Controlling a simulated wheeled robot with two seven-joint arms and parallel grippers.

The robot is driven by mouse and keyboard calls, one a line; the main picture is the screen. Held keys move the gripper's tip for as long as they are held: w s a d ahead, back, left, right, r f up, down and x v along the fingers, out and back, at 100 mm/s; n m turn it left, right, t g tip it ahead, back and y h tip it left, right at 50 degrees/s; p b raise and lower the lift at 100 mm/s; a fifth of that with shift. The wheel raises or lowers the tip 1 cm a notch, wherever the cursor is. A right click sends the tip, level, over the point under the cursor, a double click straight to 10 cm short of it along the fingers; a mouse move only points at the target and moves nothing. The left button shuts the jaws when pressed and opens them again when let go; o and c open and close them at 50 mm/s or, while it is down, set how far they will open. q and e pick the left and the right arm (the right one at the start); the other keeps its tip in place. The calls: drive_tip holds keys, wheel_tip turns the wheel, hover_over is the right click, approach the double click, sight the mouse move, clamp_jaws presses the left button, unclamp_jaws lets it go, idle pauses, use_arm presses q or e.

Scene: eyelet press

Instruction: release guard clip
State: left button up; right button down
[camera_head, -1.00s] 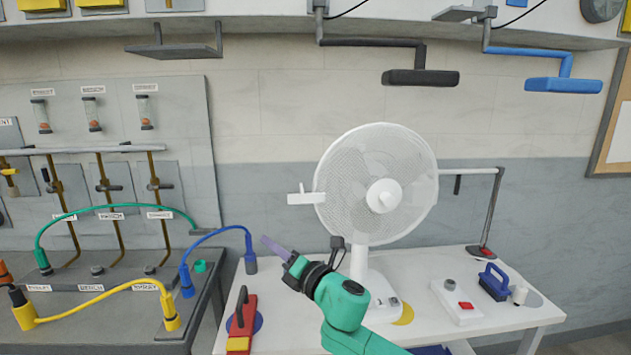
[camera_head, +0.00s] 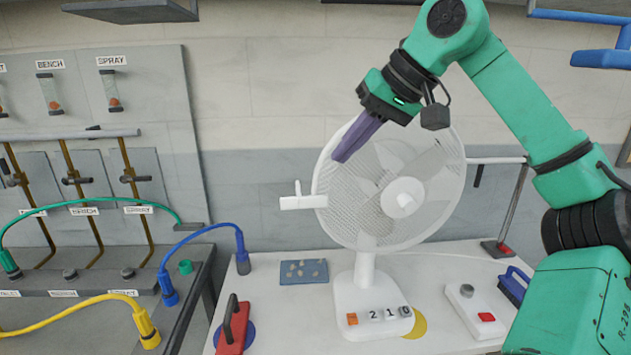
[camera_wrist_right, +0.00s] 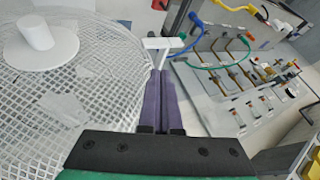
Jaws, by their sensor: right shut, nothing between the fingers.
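The guard clip (camera_head: 303,201) is a white tab with a small upright post on the left rim of the white fan guard (camera_head: 345,215). It also shows in the right wrist view (camera_wrist_right: 163,43), just beyond my fingertips. My right gripper (camera_head: 340,158) has purple fingers, pointing down and left in front of the guard's upper left. It is shut and empty, above and to the right of the clip in the head view. In the wrist view the fingers (camera_wrist_right: 159,75) lie beside the guard's edge; whether they touch it I cannot tell. My left gripper is not in view.
The fan base (camera_head: 375,318) stands on a white table (camera_head: 290,335). A red tool with a black handle (camera_head: 233,325), a blue mat (camera_head: 303,271) and a red-button box (camera_head: 470,305) lie around it. A hose bench (camera_head: 90,320) stands at left.

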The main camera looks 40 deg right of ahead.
sight(307, 197)
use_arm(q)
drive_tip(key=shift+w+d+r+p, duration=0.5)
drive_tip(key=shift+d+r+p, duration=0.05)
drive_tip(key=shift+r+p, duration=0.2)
use_arm(e)
drive_tip(key=d+x, duration=0.1)
drive_tip(key=x, duration=0.9)
drive_tip(key=shift+w+a+f, duration=0.15)
drive_tip(key=shift+w+f, duration=0.15)
drive_tip(key=shift+w, duration=0.05)
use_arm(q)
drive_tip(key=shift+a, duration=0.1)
